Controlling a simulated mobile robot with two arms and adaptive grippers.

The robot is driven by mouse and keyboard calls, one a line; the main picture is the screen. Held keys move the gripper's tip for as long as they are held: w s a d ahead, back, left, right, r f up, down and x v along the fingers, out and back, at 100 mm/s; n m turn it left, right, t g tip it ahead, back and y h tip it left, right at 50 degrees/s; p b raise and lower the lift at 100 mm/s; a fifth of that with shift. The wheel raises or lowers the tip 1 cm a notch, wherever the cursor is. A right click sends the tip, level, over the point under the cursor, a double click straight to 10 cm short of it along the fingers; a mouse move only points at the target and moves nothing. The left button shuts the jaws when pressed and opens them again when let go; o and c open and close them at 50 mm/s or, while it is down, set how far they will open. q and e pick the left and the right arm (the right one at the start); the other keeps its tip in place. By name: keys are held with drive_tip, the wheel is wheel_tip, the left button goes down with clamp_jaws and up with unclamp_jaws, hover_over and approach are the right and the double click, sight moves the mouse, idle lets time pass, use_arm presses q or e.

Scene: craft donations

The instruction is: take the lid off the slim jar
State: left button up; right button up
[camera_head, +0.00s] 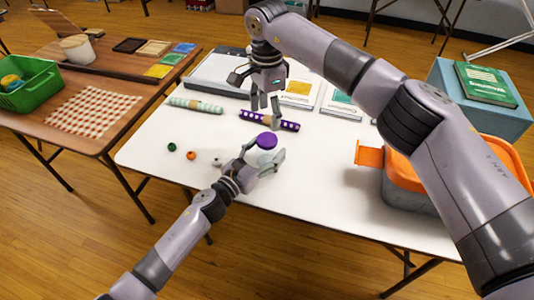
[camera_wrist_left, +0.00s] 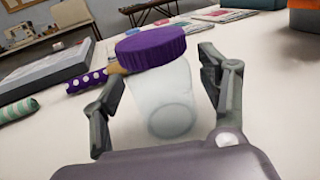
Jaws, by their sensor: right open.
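The slim jar, clear and frosted-looking, stands on the white table with a purple lid (camera_head: 267,140) on top. In the left wrist view the jar body (camera_wrist_left: 165,100) shows below the ridged lid (camera_wrist_left: 150,47). In the head view the body is hard to make out. My left gripper (camera_head: 264,158) has its fingers spread on either side of the jar; in the wrist view (camera_wrist_left: 165,85) a gap shows at the right finger, while contact at the left is unclear. My right gripper (camera_head: 265,104) is open and empty, pointing down beyond the lid, near the dotted roll.
A purple dotted roll (camera_head: 287,125) and a mint roll (camera_head: 195,105) lie behind the jar. Small balls (camera_head: 191,155) lie to the left. A grey bin with an orange lid (camera_head: 404,165) stands right. Booklets (camera_head: 299,92) lie at the back. The table's front is clear.

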use_arm(q)
clamp_jaws()
idle(0.7)
